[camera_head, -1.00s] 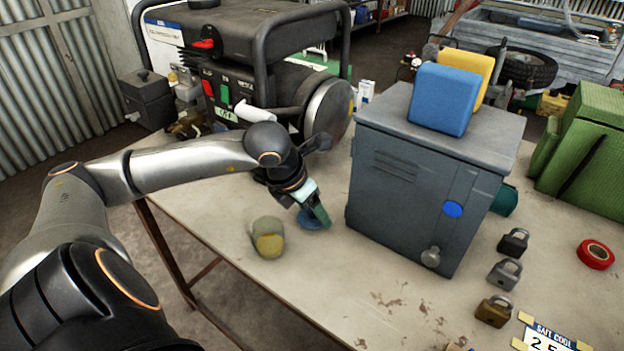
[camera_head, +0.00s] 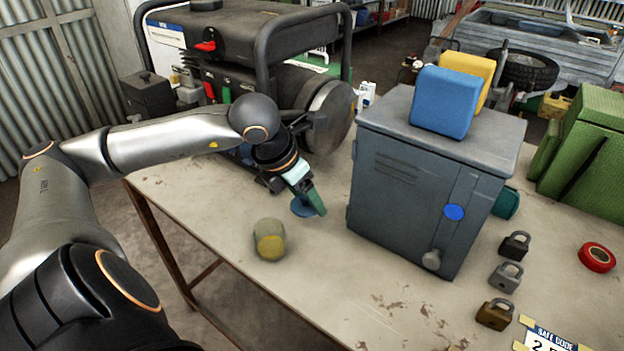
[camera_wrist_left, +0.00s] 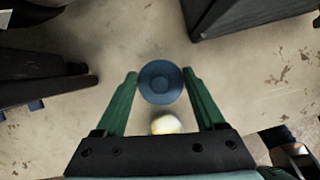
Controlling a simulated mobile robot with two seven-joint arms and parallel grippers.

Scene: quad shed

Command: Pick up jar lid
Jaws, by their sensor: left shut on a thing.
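The jar lid (camera_head: 302,208) is a round blue disc, held in my left gripper (camera_head: 311,207) beside the grey safe. In the left wrist view the lid (camera_wrist_left: 161,82) sits between the two green fingertips (camera_wrist_left: 161,84), which are shut on its edges. In the head view the green finger covers part of it. It appears to be a little above the table; the exact gap is hard to tell. A small jar with yellow on it (camera_head: 269,240) stands on the table, apart from the gripper, to its lower left. My right gripper is out of view.
The grey safe (camera_head: 400,195) stands close to the right of my left gripper, with blue (camera_head: 444,101) and yellow blocks on top. A generator (camera_head: 240,60) is behind. Several padlocks (camera_head: 505,276) and red tape (camera_head: 597,257) lie right. The table front is mostly clear.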

